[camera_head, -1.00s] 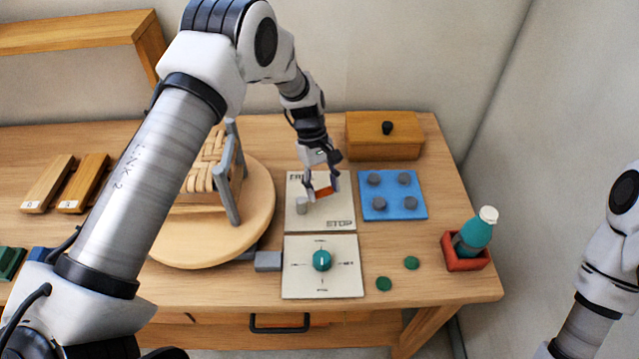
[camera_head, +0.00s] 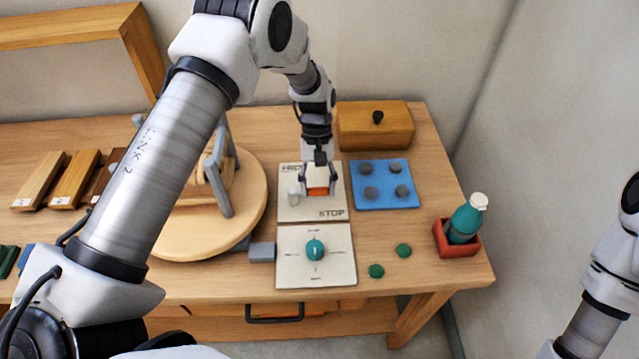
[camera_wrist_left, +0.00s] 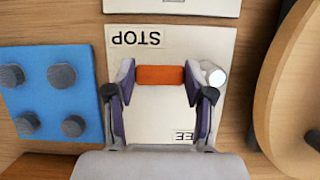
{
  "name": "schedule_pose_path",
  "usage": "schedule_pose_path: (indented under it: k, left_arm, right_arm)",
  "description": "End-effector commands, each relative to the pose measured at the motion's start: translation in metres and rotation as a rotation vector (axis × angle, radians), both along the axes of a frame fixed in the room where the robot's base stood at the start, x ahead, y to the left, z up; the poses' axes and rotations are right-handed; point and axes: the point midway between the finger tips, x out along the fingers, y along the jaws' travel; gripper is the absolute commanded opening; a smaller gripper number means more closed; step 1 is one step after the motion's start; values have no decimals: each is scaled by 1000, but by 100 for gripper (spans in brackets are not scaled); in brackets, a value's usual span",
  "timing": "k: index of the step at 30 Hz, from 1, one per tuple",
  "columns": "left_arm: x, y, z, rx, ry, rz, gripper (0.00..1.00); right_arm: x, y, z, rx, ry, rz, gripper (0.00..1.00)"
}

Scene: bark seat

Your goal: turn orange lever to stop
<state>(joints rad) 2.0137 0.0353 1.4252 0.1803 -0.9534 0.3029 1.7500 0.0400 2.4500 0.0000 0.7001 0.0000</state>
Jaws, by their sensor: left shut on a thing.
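The orange lever (camera_head: 318,191) sits on a cream panel (camera_head: 330,212) marked STOP at its lower right in the head view, with a partly hidden label at its upper left. My left gripper (camera_head: 319,186) is over the panel, its fingers on both sides of the orange piece. In the left wrist view the orange lever (camera_wrist_left: 160,76) lies crosswise between the fingertips (camera_wrist_left: 158,78), which are shut on it. My right gripper is out of the head view; only part of that arm shows at the right edge.
A panel with a teal knob (camera_head: 315,249) lies in front. A blue board with grey pegs (camera_head: 384,201) is to the right, a wooden box (camera_head: 375,130) behind. A round wooden turntable (camera_head: 250,200) is left. A teal bottle (camera_head: 466,218) stands in a red holder.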

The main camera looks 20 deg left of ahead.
Motion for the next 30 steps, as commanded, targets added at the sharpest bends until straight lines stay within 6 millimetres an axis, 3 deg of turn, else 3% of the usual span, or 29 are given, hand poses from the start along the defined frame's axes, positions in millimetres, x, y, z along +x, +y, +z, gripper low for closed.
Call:
schedule_pose_path:
  k: [6, 7, 8, 20, 30]
  left_arm:
    - [-4, 0, -4, -1, 10, -4, 0]
    - [-4, 0, -4, -1, 10, -4, 60]
    - [-4, 0, -4, -1, 10, -4, 64]
    - [3, 1, 8, -1, 1, -1, 64]
    - [31, 15, 81, 0, 1, -2, 64]
  right_arm:
    - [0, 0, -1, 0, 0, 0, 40]
    - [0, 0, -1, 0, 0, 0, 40]
    - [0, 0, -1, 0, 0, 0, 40]
    - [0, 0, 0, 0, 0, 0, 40]
    - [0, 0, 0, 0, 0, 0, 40]
